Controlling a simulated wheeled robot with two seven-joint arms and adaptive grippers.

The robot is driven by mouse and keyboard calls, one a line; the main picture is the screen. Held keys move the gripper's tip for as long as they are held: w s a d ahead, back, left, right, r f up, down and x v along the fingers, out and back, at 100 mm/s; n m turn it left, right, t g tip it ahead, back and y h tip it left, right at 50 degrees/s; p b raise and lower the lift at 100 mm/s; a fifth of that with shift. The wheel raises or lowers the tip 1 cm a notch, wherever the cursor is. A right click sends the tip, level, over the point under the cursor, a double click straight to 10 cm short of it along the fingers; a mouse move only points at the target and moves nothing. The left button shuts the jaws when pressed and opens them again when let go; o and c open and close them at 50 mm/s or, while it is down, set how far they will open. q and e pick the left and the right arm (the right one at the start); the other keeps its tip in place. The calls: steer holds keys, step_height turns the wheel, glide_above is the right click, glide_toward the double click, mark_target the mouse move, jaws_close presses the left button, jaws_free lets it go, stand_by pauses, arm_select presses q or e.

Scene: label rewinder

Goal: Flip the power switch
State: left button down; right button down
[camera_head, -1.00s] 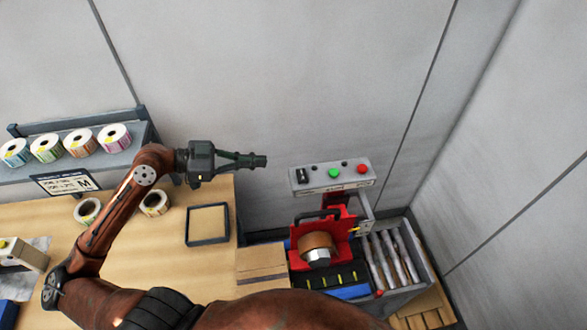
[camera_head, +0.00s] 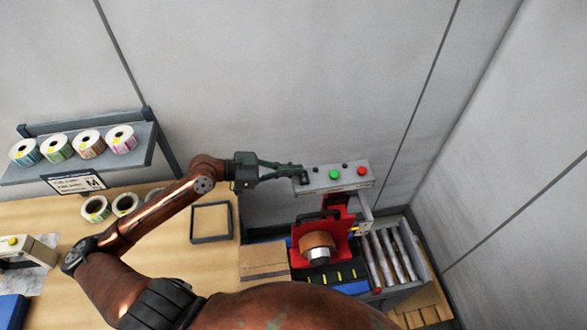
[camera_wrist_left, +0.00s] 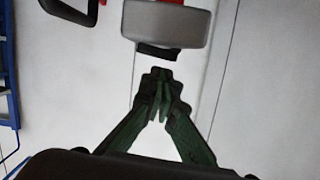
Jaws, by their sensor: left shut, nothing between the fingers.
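The grey control panel (camera_head: 338,178) stands on the label rewinder, with a green and a red button on its face. The black power switch is at its left end, mostly covered by my left gripper (camera_head: 303,172) in the head view. In the left wrist view, a dark piece that looks like the switch (camera_wrist_left: 157,52) sticks out of the grey panel housing (camera_wrist_left: 168,25). My left gripper (camera_wrist_left: 158,78) is shut and empty, its tips just short of that dark piece; whether they touch is hard to tell. My right gripper is not in view.
The red rewinder (camera_head: 337,246) with a brown roll stands below the panel, beside a roller bed (camera_head: 390,257). A cardboard box (camera_head: 263,260) and a framed tray (camera_head: 211,222) are on the table at left. A shelf (camera_head: 80,160) holds several label rolls. Walls close in behind.

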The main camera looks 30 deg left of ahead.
arm_select(q)
steer(key=shift+f, duration=0.35)
steer(key=shift+w, duration=0.1)
